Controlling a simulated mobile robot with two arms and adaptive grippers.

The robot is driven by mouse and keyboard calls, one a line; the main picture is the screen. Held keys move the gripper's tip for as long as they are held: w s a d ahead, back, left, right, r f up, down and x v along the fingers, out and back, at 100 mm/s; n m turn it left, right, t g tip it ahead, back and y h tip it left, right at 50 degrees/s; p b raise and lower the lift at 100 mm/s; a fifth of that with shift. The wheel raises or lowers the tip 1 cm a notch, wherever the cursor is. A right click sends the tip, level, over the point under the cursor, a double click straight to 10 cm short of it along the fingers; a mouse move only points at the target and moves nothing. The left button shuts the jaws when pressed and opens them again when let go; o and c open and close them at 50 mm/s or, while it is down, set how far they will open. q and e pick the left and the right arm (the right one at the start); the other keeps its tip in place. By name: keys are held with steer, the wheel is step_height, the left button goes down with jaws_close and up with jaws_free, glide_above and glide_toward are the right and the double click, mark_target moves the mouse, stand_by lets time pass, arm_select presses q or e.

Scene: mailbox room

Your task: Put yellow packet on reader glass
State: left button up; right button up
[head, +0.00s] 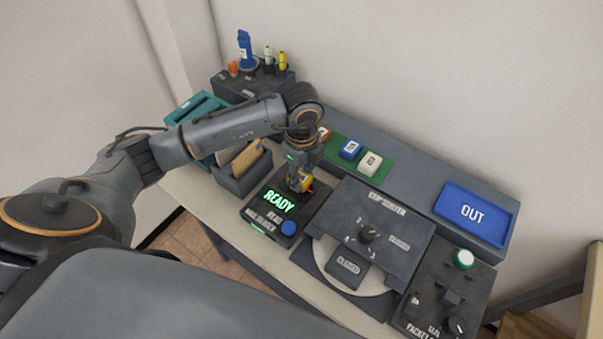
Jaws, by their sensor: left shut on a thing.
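My left gripper (299,182) reaches in from the left and points down over the reader (270,204). It is shut on a small yellow packet (306,184), which shows partly between and beside the fingers. The packet is at or just above the reader's dark glass; I cannot tell whether it touches. The reader has a lit green "READY" display and a blue round button (289,228) at its front. The arm and gripper hide part of the reader's back. My right gripper is not in view.
A dark bin with tan cards (246,160) stands left of the reader. Blue and white blocks (370,163) lie on a green strip behind. The cup shutter panel (375,225) is to the right. A blue OUT tray (474,213) and a knob panel (445,300) are farther right.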

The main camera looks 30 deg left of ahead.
arm_select(q)
steer(key=shift+f, duration=0.2)
steer(key=shift+f+b, duration=0.4)
steer(key=o, duration=1.2)
steer(key=shift+o, duration=0.6)
steer(key=shift+o, duration=0.9)
